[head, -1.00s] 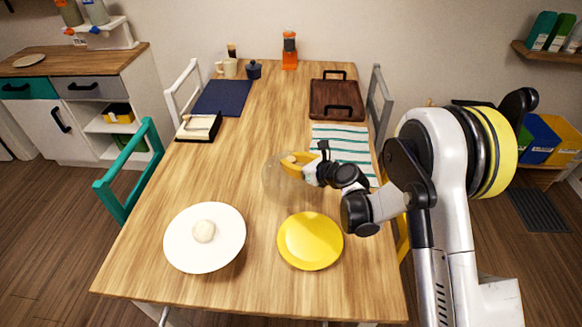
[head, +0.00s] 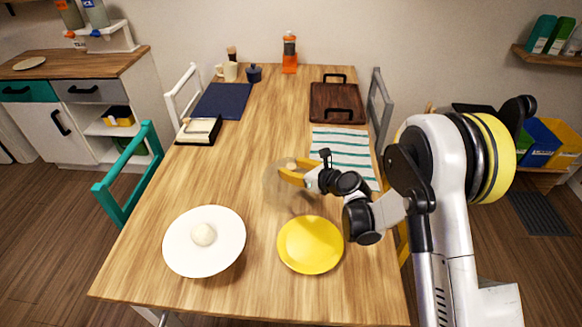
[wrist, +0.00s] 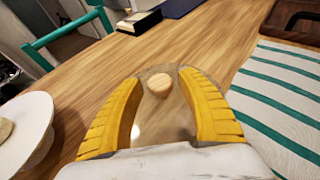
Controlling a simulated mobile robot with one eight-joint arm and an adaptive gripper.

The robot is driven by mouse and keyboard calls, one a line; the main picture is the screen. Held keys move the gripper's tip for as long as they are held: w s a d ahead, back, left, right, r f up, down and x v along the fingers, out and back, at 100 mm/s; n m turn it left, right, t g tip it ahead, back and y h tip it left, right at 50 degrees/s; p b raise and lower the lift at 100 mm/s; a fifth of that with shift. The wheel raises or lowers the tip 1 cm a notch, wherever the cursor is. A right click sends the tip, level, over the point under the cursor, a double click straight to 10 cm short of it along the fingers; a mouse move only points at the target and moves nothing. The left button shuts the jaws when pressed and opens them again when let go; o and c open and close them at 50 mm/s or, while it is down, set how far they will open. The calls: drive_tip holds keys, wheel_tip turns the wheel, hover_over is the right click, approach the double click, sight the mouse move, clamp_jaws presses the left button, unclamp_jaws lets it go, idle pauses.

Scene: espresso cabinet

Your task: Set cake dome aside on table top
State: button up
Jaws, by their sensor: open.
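The cake dome (head: 279,187) is a clear, faintly tinted dome with a round wooden knob (wrist: 159,84). It stands on the table top (head: 225,185), behind the yellow plate and left of the striped cloth. My gripper (head: 285,172) has yellow fingers and is at the top of the dome. In the wrist view its two fingers (wrist: 160,105) are spread, one on each side of the knob, with gaps between them and it. My gripper is open. Whether the fingers touch the glass is hard to tell.
A white plate (head: 186,258) with a pale round item (head: 203,235) stands at front left. A yellow plate (head: 310,245) is in front of the dome. A striped cloth (head: 342,150) lies to the right. The table left of the dome is clear.

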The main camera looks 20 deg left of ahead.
drive_tip(key=s+d+r+n+h+p, duration=0.1)
drive_tip(key=s+d+r+n+h, duration=0.1)
drive_tip(key=s+d+r+n, duration=0.35)
drive_tip(key=s+d+r+n+h+p, duration=0.1)
drive_tip(key=s+d+r+n, duration=0.1)
drive_tip(key=d+r, duration=0.65)
drive_tip(key=s+d+r+n+h, duration=0.2)
drive_tip(key=s+d+r+n, duration=0.2)
drive_tip(key=d, duration=0.5)
drive_tip(key=s+d+r+n+h, duration=0.3)
drive_tip(key=s+d+n+h, duration=0.3)
drive_tip(key=s+d+n, duration=0.7)
drive_tip(key=s+d, duration=0.4)
drive_tip(key=s, duration=0.1)
drive_tip(key=shift+s+d+h, duration=0.2)
drive_tip(key=shift+s+h, duration=0.1)
drive_tip(key=shift+a+r, duration=0.1)
drive_tip(key=shift+a, duration=0.05)
